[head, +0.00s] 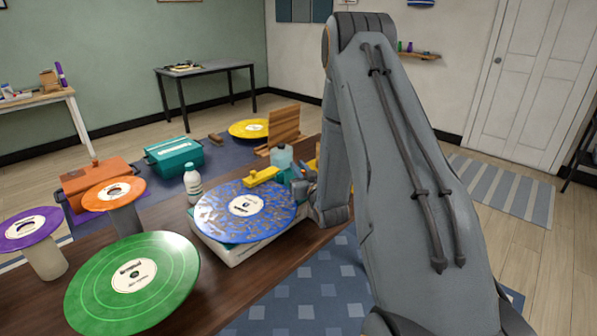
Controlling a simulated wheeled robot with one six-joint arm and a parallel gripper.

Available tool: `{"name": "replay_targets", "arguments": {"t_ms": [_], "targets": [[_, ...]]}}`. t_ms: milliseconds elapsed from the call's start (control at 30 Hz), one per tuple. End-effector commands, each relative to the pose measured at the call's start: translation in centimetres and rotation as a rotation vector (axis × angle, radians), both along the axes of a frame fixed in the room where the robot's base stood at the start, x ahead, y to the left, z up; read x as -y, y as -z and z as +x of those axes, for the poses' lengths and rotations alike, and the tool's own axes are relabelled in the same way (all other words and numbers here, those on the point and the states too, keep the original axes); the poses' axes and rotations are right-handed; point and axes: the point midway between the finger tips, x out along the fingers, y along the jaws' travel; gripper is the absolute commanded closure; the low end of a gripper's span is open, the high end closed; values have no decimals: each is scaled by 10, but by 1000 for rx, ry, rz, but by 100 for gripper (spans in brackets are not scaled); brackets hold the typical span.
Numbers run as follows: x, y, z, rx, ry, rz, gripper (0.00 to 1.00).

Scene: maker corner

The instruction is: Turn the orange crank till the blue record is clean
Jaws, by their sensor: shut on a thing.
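The blue record (246,209) lies flat on a pale box-like machine (236,252) near the table's front edge. Brown dirt patches cover much of its blue surface around a white label. My gripper (303,186) is low at the right edge of the record, beside the machine. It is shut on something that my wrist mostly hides. From its place this appears to be the orange crank, which I cannot see clearly. A yellow bar (261,176) sits at the record's far edge.
A green record (131,283), a purple record (32,228) and an orange record (114,193) stand raised on the left. A white bottle (192,184), teal case (174,157), clear blue bottle (282,157) and wooden rack (283,127) stand behind the blue record.

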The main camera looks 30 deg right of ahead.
Motion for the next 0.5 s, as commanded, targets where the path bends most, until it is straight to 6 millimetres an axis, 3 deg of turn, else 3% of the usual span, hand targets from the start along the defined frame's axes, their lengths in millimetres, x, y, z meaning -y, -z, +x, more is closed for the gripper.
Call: {"name": "replay_targets", "arguments": {"t_ms": [500], "targets": [[3, -1, 5, 2, 132, 0, 100]]}}
